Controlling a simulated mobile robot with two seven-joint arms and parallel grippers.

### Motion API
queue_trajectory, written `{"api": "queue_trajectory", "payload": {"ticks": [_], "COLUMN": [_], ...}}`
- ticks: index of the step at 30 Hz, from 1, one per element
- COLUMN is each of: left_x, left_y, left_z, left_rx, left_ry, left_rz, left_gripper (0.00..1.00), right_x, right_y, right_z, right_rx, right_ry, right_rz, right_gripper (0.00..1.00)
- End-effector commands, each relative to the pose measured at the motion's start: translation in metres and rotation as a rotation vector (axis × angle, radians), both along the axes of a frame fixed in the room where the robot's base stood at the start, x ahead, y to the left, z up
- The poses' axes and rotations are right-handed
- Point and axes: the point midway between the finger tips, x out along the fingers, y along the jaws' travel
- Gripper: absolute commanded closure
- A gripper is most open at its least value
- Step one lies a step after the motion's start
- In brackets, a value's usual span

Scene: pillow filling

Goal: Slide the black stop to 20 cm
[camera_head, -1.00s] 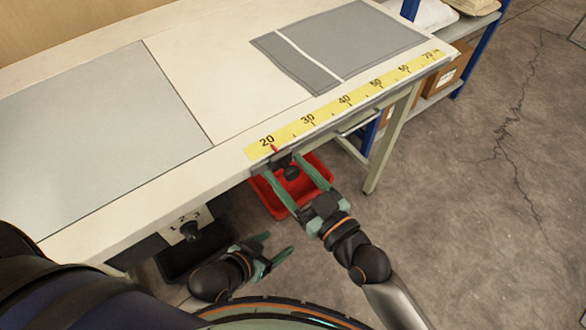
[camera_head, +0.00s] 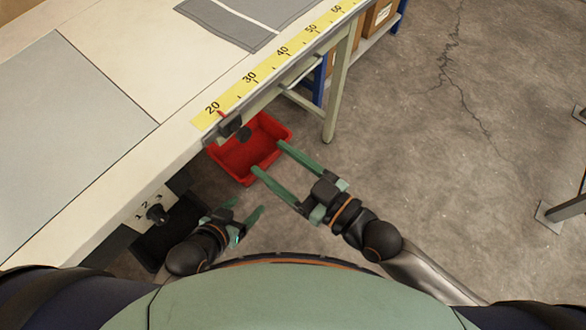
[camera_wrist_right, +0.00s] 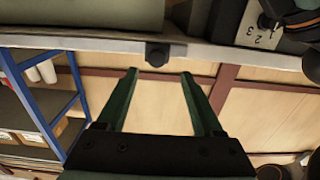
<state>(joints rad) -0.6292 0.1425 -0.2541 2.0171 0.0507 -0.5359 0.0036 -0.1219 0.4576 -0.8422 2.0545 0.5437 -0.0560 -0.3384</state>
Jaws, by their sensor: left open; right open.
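The black stop (camera_head: 231,126) sits on the front edge of the table, with a knob (camera_head: 244,133) below it. Its red pointer (camera_head: 221,114) is at about the 20 mark of the yellow ruler (camera_head: 262,70). My right gripper (camera_head: 268,157) is open and empty, apart from the stop, out in front of the table edge. In the right wrist view the dark knob (camera_wrist_right: 157,54) shows beyond and between the open fingers (camera_wrist_right: 160,75). My left gripper (camera_head: 248,211) is open and empty, low near the 1-2-3 dial.
A red bin (camera_head: 236,166) stands below the table edge under the stop. A dial (camera_head: 156,213) marked 1, 2, 3 is on the table front at left, above a black bin (camera_head: 160,246). Grey fabric (camera_head: 225,22) lies on the table.

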Motion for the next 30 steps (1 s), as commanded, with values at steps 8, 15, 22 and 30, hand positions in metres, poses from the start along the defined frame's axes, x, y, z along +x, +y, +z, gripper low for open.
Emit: {"api": "queue_trajectory", "payload": {"ticks": [8,15,22,30], "left_x": [-0.001,-0.001,-0.001,-0.001], "left_y": [0.000,0.000,0.000,0.000], "left_z": [-0.001,-0.001,-0.001,-0.001], "left_rx": [0.000,0.000,0.000,0.000], "left_ry": [0.003,0.003,0.003,0.004], "left_rz": [0.000,-0.001,-0.001,-0.001], "left_gripper": [0.28,0.28,0.28,0.28], "right_x": [-0.019,-0.022,-0.022,-0.020], "right_y": [-0.027,-0.031,-0.030,-0.031], "right_z": [0.000,0.001,0.000,-0.002], "right_rx": [-0.001,0.002,0.001,-0.004], "right_ry": [-0.001,-0.001,-0.002,0.008], "right_rz": [0.000,0.000,0.000,-0.011], "right_gripper": [0.32,0.32,0.32,0.32]}}
